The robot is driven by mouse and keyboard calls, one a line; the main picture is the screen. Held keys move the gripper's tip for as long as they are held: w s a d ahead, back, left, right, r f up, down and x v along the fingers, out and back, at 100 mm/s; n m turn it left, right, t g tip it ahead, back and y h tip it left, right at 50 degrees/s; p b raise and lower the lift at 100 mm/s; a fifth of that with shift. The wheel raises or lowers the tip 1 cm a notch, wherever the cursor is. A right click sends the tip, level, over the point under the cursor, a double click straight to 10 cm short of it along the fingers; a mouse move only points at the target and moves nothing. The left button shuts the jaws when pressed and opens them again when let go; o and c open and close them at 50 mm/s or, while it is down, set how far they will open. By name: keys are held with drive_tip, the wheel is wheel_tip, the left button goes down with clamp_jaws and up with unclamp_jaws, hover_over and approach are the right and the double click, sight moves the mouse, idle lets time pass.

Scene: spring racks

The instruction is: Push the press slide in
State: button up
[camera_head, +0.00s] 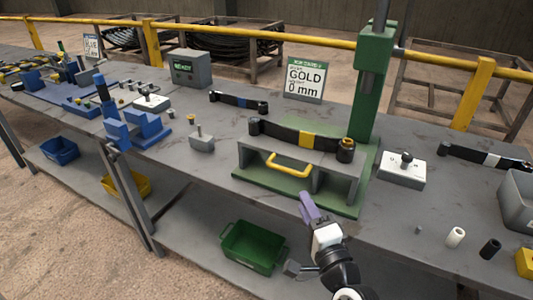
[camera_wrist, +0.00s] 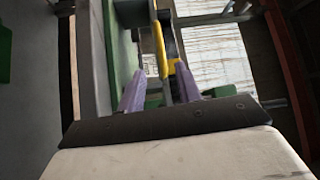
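The press slide is a grey block (camera_head: 253,162) with a yellow handle (camera_head: 290,167) on its front, on the green press base (camera_head: 262,189). A dark spring arm with a yellow band (camera_head: 306,138) lies across its top. The green press column (camera_head: 370,85) rises behind it at the right. My gripper (camera_head: 306,197) is just in front of the base, below and right of the handle, apart from it. In the wrist view my purple fingers (camera_wrist: 160,70) are spread with nothing between them, and the yellow handle (camera_wrist: 160,48) shows beyond their tips.
A "GOLD 0 mm" sign (camera_head: 304,79) stands behind the press. A white block with a black knob (camera_head: 402,169) and a grey bin (camera_head: 517,200) are at the right. A green bin (camera_head: 252,247) is on the lower shelf. Blue fixtures (camera_head: 135,127) stand at the left.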

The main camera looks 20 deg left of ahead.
drive_tip(key=p+x, duration=0.3)
drive_tip(key=x, duration=1)
drive_tip(key=shift+a+p, duration=0.2)
drive_tip(key=shift+p, duration=0.2)
drive_tip(key=shift+w+r, duration=0.1)
clamp_jaws()
drive_tip(key=shift+r, duration=0.1)
